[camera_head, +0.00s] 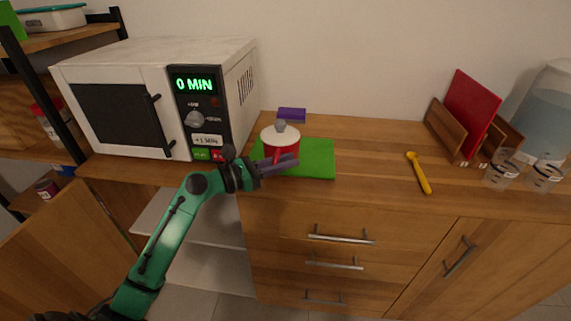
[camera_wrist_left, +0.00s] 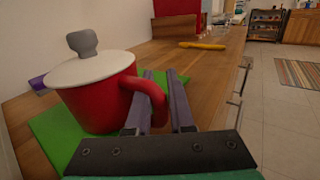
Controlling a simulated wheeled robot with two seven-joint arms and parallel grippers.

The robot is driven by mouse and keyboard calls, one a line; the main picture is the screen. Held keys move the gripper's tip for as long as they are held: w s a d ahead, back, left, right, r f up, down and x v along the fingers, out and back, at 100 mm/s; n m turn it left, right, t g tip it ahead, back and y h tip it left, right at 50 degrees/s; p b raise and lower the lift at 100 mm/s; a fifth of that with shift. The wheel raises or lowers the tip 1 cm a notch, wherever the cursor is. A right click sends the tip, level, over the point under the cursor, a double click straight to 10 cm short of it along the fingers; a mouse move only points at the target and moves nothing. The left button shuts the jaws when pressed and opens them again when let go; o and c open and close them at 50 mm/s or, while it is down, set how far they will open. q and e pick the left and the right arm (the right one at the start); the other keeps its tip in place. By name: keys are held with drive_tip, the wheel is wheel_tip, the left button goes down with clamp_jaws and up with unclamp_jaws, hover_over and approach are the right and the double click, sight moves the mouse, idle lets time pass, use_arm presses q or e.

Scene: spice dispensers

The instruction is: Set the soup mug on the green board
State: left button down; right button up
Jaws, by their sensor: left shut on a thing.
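The soup mug is red with a white lid and a grey knob; it is upright in the head view (camera_head: 285,151) and large at left in the left wrist view (camera_wrist_left: 95,100). It is over the left part of the green board (camera_head: 318,160), which also shows in the left wrist view (camera_wrist_left: 55,135). I cannot tell whether its base touches the board. My left gripper (camera_head: 290,163) is shut on the mug's handle, and its purple-grey fingers also show in the left wrist view (camera_wrist_left: 162,78). My right gripper is not in view.
A microwave (camera_head: 120,110) reading 0 MIN stands left of the board. A purple block (camera_head: 291,114) lies behind the mug. A yellow spoon (camera_head: 419,174), a rack with a red board (camera_head: 470,108) and clear cups (camera_head: 500,176) are at right. The counter between board and spoon is clear.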

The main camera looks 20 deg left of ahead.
use_arm(q)
drive_tip(key=c, duration=0.8)
unclamp_jaws()
drive_tip(key=shift+f, duration=0.1)
drive_tip(key=b+v, duration=0.1)
drive_tip(key=v, duration=1.1)
drive_tip(key=shift+s, duration=0.1)
